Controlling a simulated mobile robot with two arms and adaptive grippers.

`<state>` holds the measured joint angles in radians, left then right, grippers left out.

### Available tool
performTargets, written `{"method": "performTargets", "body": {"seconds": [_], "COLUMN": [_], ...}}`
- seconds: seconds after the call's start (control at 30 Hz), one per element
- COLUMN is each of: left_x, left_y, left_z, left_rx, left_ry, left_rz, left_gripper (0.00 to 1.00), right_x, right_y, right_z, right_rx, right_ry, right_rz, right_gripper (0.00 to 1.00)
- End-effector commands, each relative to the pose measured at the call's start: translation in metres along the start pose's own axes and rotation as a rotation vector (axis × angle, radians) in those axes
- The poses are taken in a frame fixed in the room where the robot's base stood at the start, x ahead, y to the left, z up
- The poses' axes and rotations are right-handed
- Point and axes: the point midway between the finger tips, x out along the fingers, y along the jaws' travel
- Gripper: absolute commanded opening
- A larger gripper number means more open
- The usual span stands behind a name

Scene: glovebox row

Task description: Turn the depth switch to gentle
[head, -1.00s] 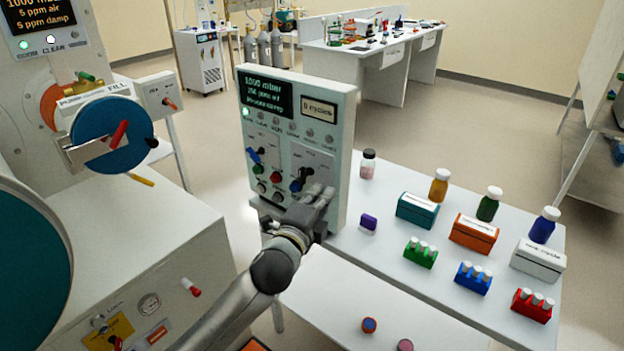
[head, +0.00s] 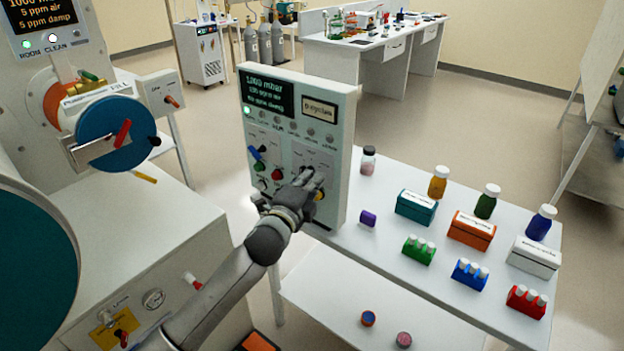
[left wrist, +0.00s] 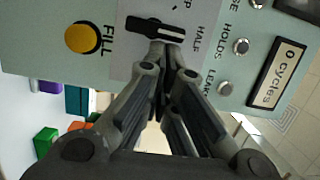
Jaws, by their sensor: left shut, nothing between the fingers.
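The pale control panel (head: 335,150) stands upright on the white table. My left gripper (head: 312,182) is in front of its lower right part, fingers shut and empty, and covers the switch there in the head view. In the left wrist view, a black lever switch (left wrist: 150,27) sits on a grey plate beside the word HALF; another label is partly cut off. I cannot read "gentle" anywhere. The shut fingertips (left wrist: 169,68) are right at the switch's edge; I cannot tell whether they touch it. My right gripper is not in view.
A yellow FILL button (left wrist: 83,38) and several small grey buttons lie near the switch. A blue-handled switch (head: 257,153) and a red button (head: 277,174) are left of my gripper. Bottles, boxes and vial racks fill the table to the right.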

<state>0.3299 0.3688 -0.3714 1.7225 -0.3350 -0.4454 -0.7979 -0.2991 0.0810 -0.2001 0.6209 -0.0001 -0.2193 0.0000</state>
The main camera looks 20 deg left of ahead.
Motion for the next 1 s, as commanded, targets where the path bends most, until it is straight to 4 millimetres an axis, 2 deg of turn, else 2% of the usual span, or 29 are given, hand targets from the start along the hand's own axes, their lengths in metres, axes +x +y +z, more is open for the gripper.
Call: {"method": "performTargets", "body": {"seconds": [0.1, 0.33, 0.5, 1.0], "left_x": [0.002, 0.003, 0.003, 0.004], "left_y": [-0.01, -0.014, -0.011, -0.014], "left_z": [0.007, 0.012, 0.014, 0.014], "left_rx": [-0.075, -0.245, -0.297, -0.296], "left_ry": [-0.002, -0.004, -0.005, -0.006], "left_rz": [0.021, 0.062, 0.074, 0.076], "left_gripper": [0.0, 0.0, 0.0, 0.0], "right_x": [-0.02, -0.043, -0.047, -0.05], "right_y": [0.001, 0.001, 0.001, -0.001], "right_z": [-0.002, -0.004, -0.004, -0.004], "right_rx": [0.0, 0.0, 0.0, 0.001], "right_ry": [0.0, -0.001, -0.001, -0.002], "right_rz": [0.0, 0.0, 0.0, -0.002], "right_gripper": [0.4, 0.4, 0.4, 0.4]}}
